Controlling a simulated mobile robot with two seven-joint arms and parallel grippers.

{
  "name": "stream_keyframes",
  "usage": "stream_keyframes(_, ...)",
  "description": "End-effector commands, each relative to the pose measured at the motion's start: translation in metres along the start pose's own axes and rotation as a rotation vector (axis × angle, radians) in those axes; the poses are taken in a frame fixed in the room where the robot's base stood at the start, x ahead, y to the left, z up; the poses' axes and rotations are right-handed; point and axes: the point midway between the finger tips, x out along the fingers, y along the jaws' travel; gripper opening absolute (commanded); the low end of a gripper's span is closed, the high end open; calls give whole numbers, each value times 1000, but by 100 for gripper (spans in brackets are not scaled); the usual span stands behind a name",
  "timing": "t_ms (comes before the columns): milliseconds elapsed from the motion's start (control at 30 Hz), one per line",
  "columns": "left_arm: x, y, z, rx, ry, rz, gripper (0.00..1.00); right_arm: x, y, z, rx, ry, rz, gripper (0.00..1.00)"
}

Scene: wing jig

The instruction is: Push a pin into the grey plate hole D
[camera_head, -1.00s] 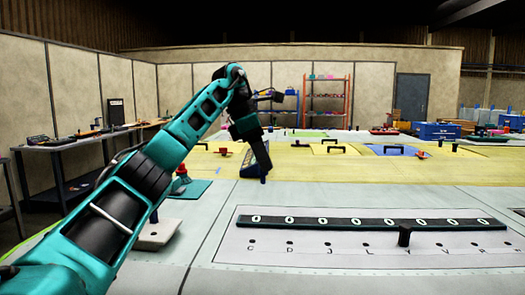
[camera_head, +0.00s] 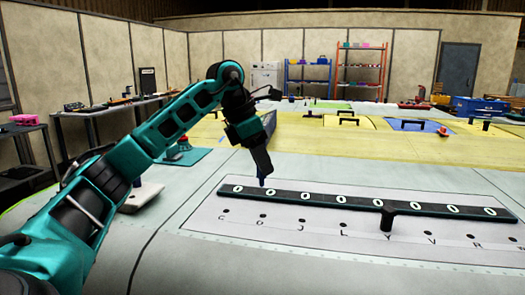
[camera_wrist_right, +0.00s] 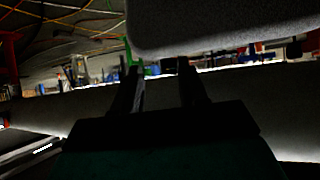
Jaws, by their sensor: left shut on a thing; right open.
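The grey plate (camera_head: 322,240) lies on the pale bench at the right in the head view, with a row of lettered holes. Hole D (camera_head: 263,216) is second from the left, beside C, and looks empty. A dark pin (camera_head: 387,220) stands upright at hole Y. My right gripper (camera_wrist_right: 162,80) is open and empty in the right wrist view.
A dark strip with white ovals (camera_head: 320,200) runs along the plate behind the holes. A pale rounded slab (camera_wrist_right: 220,25) hangs close above the right gripper.

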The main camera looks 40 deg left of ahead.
Motion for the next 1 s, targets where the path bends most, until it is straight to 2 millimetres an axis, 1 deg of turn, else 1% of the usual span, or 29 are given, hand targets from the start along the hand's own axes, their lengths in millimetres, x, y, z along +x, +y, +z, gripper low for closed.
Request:
stream_keyframes(267, 4, -5, -4, -11, 1, 4, 1, 0, 0, 0, 0, -1, 0, 43)
stream_keyframes(467, 12, -5, -8, -12, 3, 4, 1, -1, -1, 1, 0, -3, -1, 43)
stream_keyframes(633, 28, -6, -14, -12, 4, 3, 1, 0, -1, 3, 0, -3, -1, 43)
stream_keyframes(800, 46, -6, -22, -11, 4, 4, 1, 6, -1, 12, 1, -3, -2, 43)
stream_keyframes(867, 55, -6, -25, -11, 2, 4, 1, 12, -2, 20, 1, -2, -2, 43)
stream_keyframes(1000, 62, -6, -28, -11, 1, 4, 1, 17, -2, 28, 1, -5, -2, 43)
